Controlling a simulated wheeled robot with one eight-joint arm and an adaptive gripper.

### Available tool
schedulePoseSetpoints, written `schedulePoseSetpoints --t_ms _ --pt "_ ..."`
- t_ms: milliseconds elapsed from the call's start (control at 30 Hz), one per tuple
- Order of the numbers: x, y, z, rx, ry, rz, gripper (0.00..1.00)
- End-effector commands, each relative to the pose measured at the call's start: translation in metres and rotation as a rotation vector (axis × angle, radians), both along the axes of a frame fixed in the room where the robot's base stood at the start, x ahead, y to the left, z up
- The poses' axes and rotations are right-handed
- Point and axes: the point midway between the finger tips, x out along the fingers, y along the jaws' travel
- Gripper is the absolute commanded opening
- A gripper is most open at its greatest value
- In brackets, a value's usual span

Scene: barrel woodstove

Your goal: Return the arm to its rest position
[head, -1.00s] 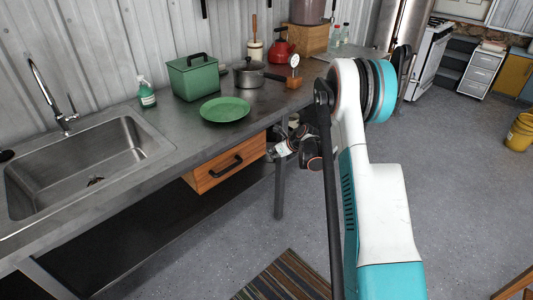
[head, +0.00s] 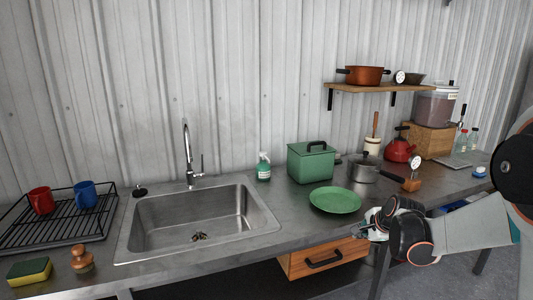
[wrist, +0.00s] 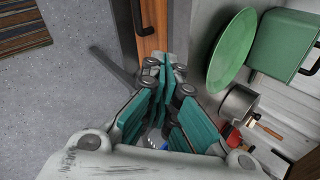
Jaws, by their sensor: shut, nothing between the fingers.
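My gripper (head: 372,224) is at the right in the head view, in front of the counter edge near the wooden drawer (head: 325,258). My arm bends in from the right edge of that view. In the wrist view my gripper (wrist: 168,75) has its teal-lined fingers together, with nothing seen between them. The drawer front with its dark handle (wrist: 147,18) shows just beyond the fingertips there. Whether the fingers touch the drawer or counter I cannot tell.
The metal counter (head: 240,257) carries a green plate (head: 335,200), a green box (head: 311,162), a saucepan (head: 364,169) and a sink (head: 190,228). A dish rack (head: 85,230) stands left. Open grey floor (wrist: 60,100) lies in front of the counter.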

Motion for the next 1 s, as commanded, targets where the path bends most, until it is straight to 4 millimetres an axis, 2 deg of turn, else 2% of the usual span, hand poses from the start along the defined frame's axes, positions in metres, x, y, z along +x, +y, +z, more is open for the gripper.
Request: schedulePoseSetpoints --t_ms 33,200,500,733,1000 --pt "-0.013 0.010 0.014 -0.068 -0.008 0.067 0.00" --pt "-0.053 0.034 0.051 -0.272 -0.022 0.270 0.00" --pt "-0.137 0.066 0.097 -0.508 -0.018 0.538 0.00" --pt "-0.207 0.086 0.113 -0.664 -0.012 0.733 0.00" --pt "-0.288 0.101 0.113 -0.848 -0.005 0.963 0.00"
